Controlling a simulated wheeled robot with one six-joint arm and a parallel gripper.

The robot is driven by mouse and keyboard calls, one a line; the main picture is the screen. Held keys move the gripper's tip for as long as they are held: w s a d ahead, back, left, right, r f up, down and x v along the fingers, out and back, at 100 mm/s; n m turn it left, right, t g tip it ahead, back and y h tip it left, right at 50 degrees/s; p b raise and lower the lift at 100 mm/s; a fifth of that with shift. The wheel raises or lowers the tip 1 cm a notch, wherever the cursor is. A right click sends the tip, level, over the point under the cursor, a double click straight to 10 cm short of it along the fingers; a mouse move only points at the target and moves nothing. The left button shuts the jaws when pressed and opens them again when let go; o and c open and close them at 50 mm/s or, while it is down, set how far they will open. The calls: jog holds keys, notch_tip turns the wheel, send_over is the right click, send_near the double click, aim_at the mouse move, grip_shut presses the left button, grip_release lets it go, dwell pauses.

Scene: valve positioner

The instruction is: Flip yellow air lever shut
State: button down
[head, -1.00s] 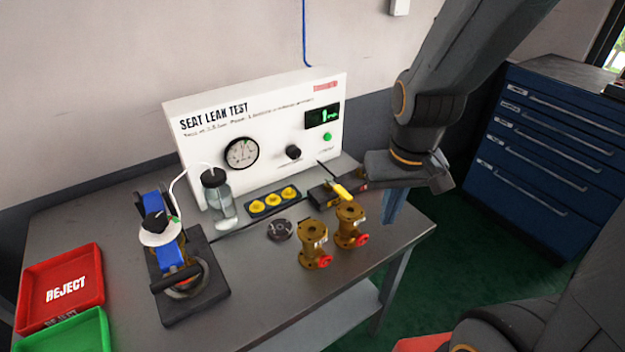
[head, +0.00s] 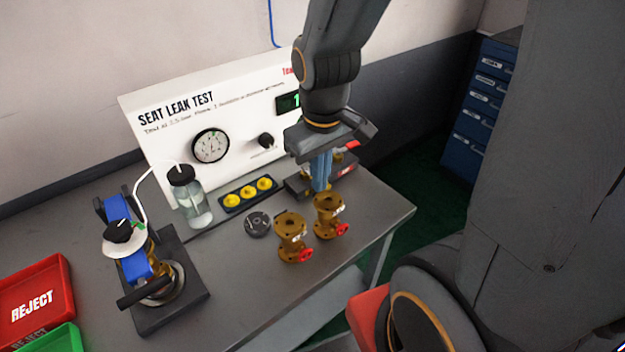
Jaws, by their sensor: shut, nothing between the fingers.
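The yellow air lever is mostly hidden behind my gripper (head: 321,174). Only a small yellow patch (head: 331,187) shows beside the fingertips, so I cannot tell the lever's angle. The lever's dark block (head: 298,187) sits at the foot of the test panel, on the right part of the bench. My gripper points down with its blue fingers together and empty. Its tips are at the block, over or beside the lever; I cannot tell whether they touch it.
Two brass valves with red handwheels (head: 292,236) (head: 329,215) stand just in front of the block. A bottle (head: 190,197), a yellow-cupped strip (head: 248,195) and a clamp fixture (head: 150,275) are to the left. The white seat leak test panel (head: 225,120) rises behind. Bench space at front right is clear.

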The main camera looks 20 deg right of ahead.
jog(key=w+a+n+h, duration=0.1)
jog(key=w+a+n, duration=0.1)
jog(key=n, duration=0.7)
jog(key=w+a+n+h, duration=0.1)
jog(key=w+n, duration=0.3)
jog(key=n, duration=0.5)
jog(key=shift+w+a+r, duration=0.25)
jog(key=shift+a+r, duration=0.05)
jog(key=shift+a, duration=0.5)
jog(key=x, duration=1)
jog(key=shift+s+d+f, duration=0.1)
jog(key=shift+s+d, duration=0.1)
jog(key=shift+d, duration=0.05)
jog(key=shift+w+d+p, duration=0.2)
jog(key=shift+d+p, duration=0.1)
jog(key=shift+d, duration=0.3)
jog(key=shift+w+d+p, duration=0.2)
jog(key=shift+d+p, duration=0.1)
jog(key=shift+d, duration=0.3)
jog(key=shift+w+d, duration=0.25)
jog(key=shift+d, duration=0.4)
